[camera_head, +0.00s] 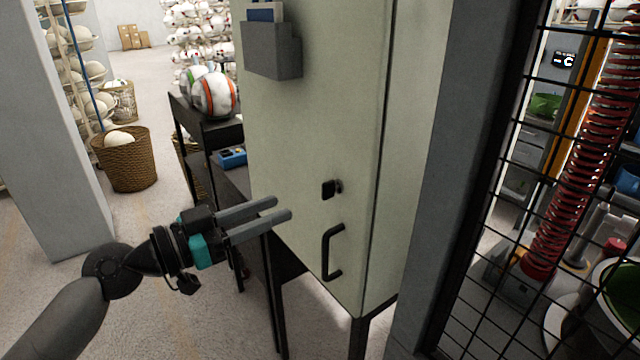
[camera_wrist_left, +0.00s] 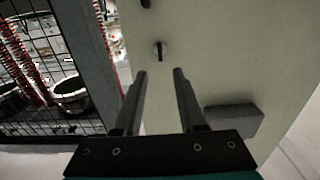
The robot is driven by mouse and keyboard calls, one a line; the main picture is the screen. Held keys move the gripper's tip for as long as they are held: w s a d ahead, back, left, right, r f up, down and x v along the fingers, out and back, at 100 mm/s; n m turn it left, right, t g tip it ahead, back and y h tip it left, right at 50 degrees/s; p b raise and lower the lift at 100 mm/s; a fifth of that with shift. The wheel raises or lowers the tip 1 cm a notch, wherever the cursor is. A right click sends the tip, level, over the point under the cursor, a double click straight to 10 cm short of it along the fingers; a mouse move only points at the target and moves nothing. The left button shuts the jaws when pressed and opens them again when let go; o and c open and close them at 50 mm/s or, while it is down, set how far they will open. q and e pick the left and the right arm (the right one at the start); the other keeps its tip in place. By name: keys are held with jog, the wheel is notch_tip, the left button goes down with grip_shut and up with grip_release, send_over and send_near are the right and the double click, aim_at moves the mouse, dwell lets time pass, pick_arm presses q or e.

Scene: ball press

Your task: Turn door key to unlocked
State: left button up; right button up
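A pale green cabinet door (camera_head: 300,120) stands upright, and it looks closed. A small black key (camera_head: 328,189) sits in its lock above the black door handle (camera_head: 328,255). My left gripper (camera_head: 282,209) is open and empty, to the left of the key and apart from it, fingers pointing towards the door. In the left wrist view the key (camera_wrist_left: 159,51) is a thin dark upright shape, beyond the gap between the open fingers (camera_wrist_left: 160,73). Part of the handle (camera_wrist_left: 146,3) shows at that view's top edge. My right gripper is not in view.
A grey holder box (camera_head: 272,52) is fixed high on the door. A dark table (camera_head: 208,127) with balls stands behind and left of the cabinet. A grey post (camera_head: 445,150) and black mesh fence (camera_head: 505,180) stand to the right. A wicker basket (camera_head: 128,165) stands at left.

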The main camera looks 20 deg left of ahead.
pick_arm(q)
jog(key=p+x, duration=0.4)
jog(key=x, duration=0.6)
grip_shut()
dwell(0.5)
